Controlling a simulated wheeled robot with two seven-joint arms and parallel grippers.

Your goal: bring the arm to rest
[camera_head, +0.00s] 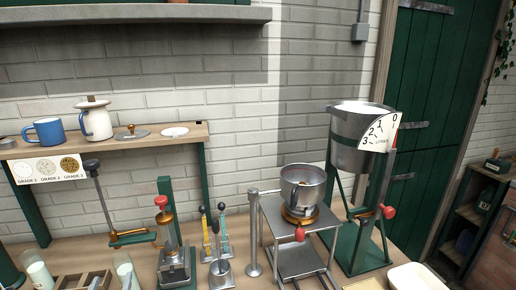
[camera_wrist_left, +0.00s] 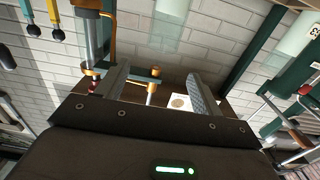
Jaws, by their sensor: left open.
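My left gripper (camera_wrist_left: 160,88) shows in the left wrist view, its two grey fingers wide apart with nothing between them. Behind the gap are a brass-coloured fitting and a pale card with a round tan patch (camera_wrist_left: 181,102), both beyond the fingers. I cannot make out the left gripper in the head view. My right gripper is in neither view.
The bench holds a metal pot (camera_head: 302,187) on a stand, a large graduated bucket (camera_head: 352,150) in a green frame, a red-knobbed press (camera_head: 172,255) and several upright tools. A raised shelf (camera_head: 105,143) carries a blue mug (camera_head: 46,131) and a white jug (camera_head: 96,121).

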